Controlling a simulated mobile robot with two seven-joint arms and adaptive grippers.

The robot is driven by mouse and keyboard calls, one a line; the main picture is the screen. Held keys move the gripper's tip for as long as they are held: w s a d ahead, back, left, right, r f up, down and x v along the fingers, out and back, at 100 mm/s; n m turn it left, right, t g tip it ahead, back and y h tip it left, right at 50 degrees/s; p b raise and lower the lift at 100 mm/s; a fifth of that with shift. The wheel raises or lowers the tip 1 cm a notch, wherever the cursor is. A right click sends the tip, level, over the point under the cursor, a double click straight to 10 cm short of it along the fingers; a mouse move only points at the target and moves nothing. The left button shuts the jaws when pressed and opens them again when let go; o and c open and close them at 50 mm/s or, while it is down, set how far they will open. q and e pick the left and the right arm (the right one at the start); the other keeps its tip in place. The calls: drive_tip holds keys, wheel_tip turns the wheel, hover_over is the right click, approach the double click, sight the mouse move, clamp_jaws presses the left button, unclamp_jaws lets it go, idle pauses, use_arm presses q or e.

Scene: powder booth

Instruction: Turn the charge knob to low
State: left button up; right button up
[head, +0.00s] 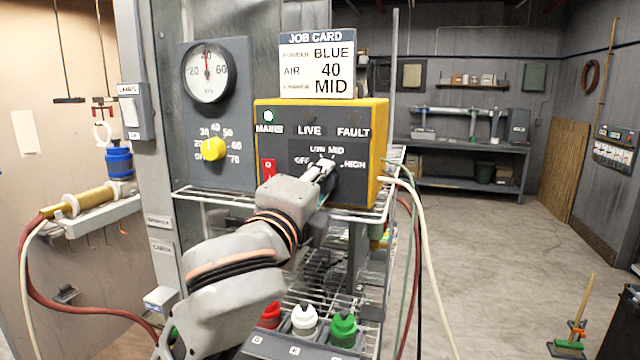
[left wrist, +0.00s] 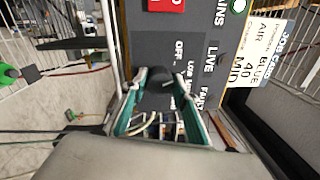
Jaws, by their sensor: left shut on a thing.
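The charge knob (head: 331,187) is a dark knob on the grey front of the yellow control box (head: 381,150). The labels OFF, LOW, MID and HIGH stand around it. My left gripper (head: 322,170) reaches up to it from the lower left and is shut on it. In the left wrist view the knob (left wrist: 157,84) sits between the two teal-lined fingers of my left gripper (left wrist: 163,80). The fingers hide much of the knob, so I cannot tell which label it points to. My right gripper is in neither view.
A job card (head: 317,65) on the box reads BLUE, 40, MID. The MAINS lamp (head: 268,117) glows green. A red switch (head: 269,169) sits left of the knob. A yellow air knob (head: 214,149) and gauge (head: 207,73) are further left. Hoses hang at the right; powder pots stand below.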

use_arm(q)
drive_tip(key=o, duration=1.1)
drive_tip(key=v, duration=0.7)
drive_tip(key=shift+s, duration=0.25)
drive_tip(key=shift+a, duration=0.1)
